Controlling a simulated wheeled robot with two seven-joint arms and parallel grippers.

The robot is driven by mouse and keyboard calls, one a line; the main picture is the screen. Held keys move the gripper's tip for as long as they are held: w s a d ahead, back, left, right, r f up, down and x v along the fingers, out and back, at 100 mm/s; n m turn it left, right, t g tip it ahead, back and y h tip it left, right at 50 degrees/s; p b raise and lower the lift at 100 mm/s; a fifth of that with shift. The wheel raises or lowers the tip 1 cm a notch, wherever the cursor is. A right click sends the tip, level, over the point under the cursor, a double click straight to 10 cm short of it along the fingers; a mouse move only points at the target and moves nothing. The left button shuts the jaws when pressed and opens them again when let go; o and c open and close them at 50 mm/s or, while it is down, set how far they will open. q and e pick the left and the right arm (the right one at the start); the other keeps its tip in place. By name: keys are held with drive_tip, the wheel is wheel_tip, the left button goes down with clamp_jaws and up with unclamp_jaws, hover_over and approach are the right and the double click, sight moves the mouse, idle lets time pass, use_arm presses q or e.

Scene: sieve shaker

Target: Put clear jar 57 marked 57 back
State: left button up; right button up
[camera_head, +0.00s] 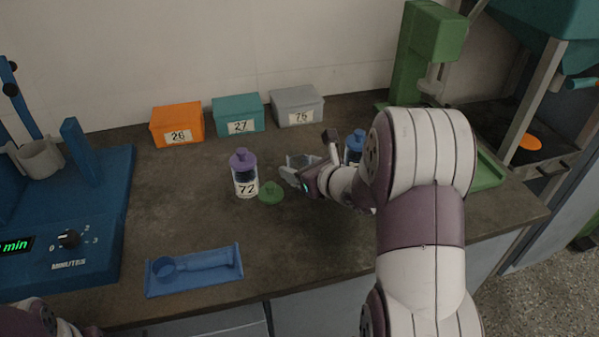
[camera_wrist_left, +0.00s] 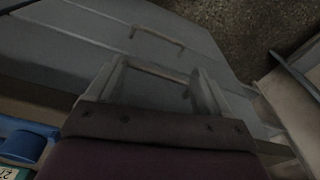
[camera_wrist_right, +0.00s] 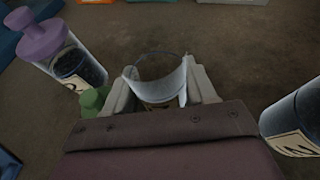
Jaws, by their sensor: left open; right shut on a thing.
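My right gripper (camera_head: 303,172) is shut on a clear jar (camera_head: 291,163) just right of the purple-lidded jar. The right wrist view shows this clear jar (camera_wrist_right: 160,78) between the fingers, open at the top. No number on it is readable. I cannot tell whether it touches the counter. A green lid (camera_head: 271,192) lies on the counter in front of it; it also shows in the right wrist view (camera_wrist_right: 92,100). My left gripper (camera_wrist_left: 158,75) is open and empty, in front of grey cabinet fronts.
A purple-lidded jar marked 72 (camera_head: 245,178) and a blue-lidded jar (camera_head: 354,145) flank my right gripper. Orange (camera_head: 177,126), teal (camera_head: 238,115) and grey (camera_head: 297,106) boxes stand behind. A blue holder (camera_head: 195,272) lies in front; a blue timer machine (camera_head: 75,225) stands left.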

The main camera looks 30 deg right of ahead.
drive_tip(key=shift+f, duration=0.15)
drive_tip(key=o, duration=1.1)
drive_tip(key=shift+r, duration=0.25)
drive_tip(key=p+v, duration=0.1)
drive_tip(key=v, duration=1.1)
